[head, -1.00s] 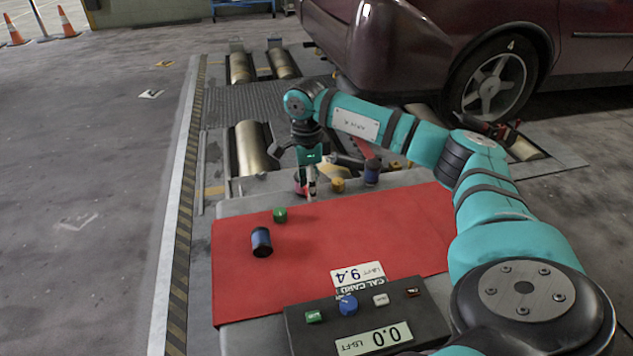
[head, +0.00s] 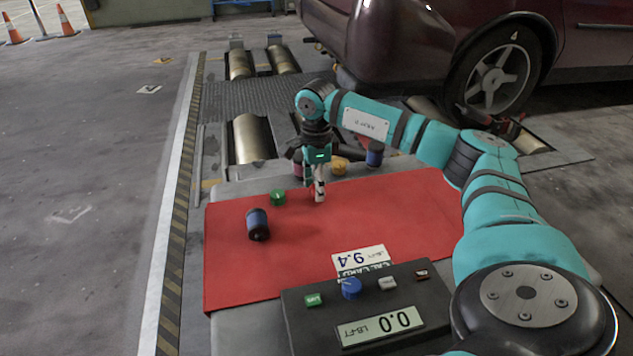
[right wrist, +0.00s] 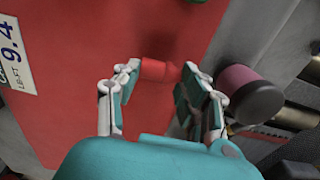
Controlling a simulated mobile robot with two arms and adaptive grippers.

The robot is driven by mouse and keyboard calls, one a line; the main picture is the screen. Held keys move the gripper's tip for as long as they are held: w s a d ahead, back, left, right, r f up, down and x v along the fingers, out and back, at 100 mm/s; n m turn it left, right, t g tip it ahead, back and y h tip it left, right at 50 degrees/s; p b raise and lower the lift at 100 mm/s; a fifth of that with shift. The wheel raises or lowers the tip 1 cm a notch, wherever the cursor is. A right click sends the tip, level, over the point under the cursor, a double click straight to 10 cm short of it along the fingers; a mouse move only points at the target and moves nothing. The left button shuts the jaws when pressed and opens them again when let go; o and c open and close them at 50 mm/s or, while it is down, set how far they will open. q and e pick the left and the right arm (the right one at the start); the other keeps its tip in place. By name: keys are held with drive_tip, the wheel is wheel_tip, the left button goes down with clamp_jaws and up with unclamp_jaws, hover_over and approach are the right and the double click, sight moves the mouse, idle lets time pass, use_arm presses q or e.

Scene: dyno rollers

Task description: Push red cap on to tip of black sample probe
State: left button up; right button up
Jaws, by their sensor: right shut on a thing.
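My right gripper (head: 318,194) hangs over the far part of the red mat, fingers pointing down. In the right wrist view its fingers (right wrist: 157,84) are shut on a small red cap (right wrist: 160,70). The cap lies between the fingertips, against the red mat; I cannot tell whether it touches the mat. In the head view the fingers mostly hide the cap. I cannot make out a black sample probe for certain in either view. My left gripper is not in view.
Behind the mat stand a yellow cap (head: 339,166), another blue cylinder (head: 375,154) and a pink-ended cylinder (right wrist: 250,95). A torque meter (head: 415,285) is at the front.

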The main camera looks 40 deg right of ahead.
drive_tip(key=shift+f, duration=0.35)
drive_tip(key=o, duration=0.9)
wheel_tip(320, 180, up, 12)
idle(0.6)
